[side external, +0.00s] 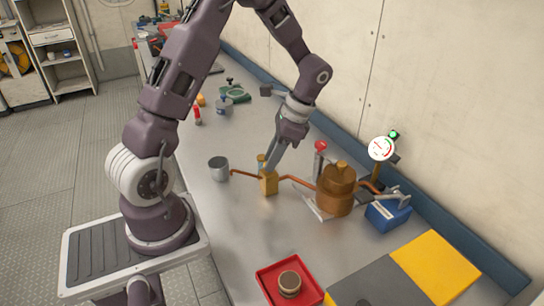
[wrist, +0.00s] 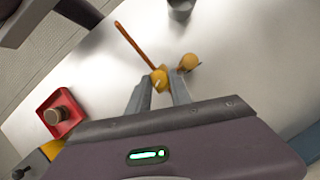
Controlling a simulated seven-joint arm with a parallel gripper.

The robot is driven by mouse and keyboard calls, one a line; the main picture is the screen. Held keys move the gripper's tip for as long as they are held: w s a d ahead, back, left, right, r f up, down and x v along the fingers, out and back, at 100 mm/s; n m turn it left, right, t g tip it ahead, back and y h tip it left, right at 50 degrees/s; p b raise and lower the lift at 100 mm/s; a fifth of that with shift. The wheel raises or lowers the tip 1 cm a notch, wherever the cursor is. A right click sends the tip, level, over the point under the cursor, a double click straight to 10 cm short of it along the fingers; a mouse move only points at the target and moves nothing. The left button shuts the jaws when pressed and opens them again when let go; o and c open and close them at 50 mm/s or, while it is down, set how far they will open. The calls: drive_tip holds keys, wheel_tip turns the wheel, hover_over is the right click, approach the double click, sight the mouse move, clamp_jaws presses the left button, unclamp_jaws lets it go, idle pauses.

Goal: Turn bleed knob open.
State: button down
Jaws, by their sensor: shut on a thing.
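A small brass valve block (side external: 269,184) stands on the metal bench, with copper pipe on both sides of it. The brass bleed knob (side external: 262,159) is at its top and also shows in the wrist view (wrist: 160,80), between my fingertips. My gripper (side external: 267,164) points down at the block and is shut on the knob; it fills the lower part of the wrist view (wrist: 167,80). The fingers partly hide the knob, and its turned angle cannot be told. A metal cup (side external: 218,168) stands at the left pipe's end.
A brass canister (side external: 337,187) stands right of the block, beside a red-ball lever (side external: 320,146). A round gauge (side external: 381,149) and blue box (side external: 388,214) are further right. A red tray (side external: 268,275) holding a round part is in front. The bench left of the tray is clear.

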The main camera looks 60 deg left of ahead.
drive_tip(key=shift+m+t, duration=0.3)
drive_tip(key=shift+m, duration=0.5)
drive_tip(key=shift+y, duration=0.3)
drive_tip(key=c, duration=1.2)
unclamp_jaws()
drive_tip(key=shift+o, duration=0.2)
drive_tip(key=v, duration=0.7)
drive_tip(key=shift+d+r, duration=0.1)
